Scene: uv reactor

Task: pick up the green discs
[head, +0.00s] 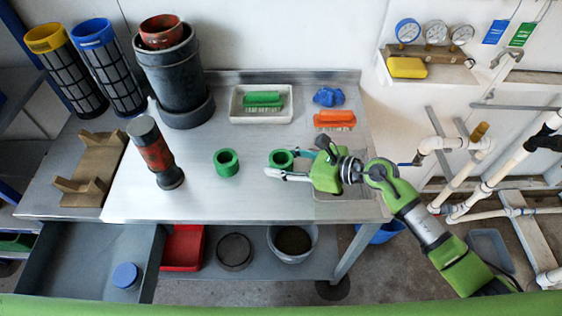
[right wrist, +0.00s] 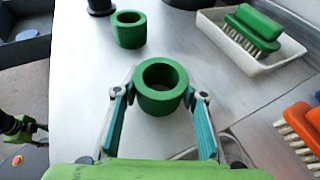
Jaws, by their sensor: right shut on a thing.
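Two green discs, thick rings with a central hole, are in view. One green disc (head: 227,162) stands on the metal table in the head view, left of my right gripper; it also shows at the upper left of the right wrist view (right wrist: 129,30). The other green disc (head: 281,159) is between the fingers of my right gripper (head: 280,167). In the right wrist view this held disc (right wrist: 161,102) sits at the fingertips, with a finger on each side. Whether it touches the table is unclear.
A white tray (head: 234,112) with a green brush (head: 262,99) stands behind the discs. A dark red-banded cylinder (head: 153,150) stands at left. The table's front middle is clear.

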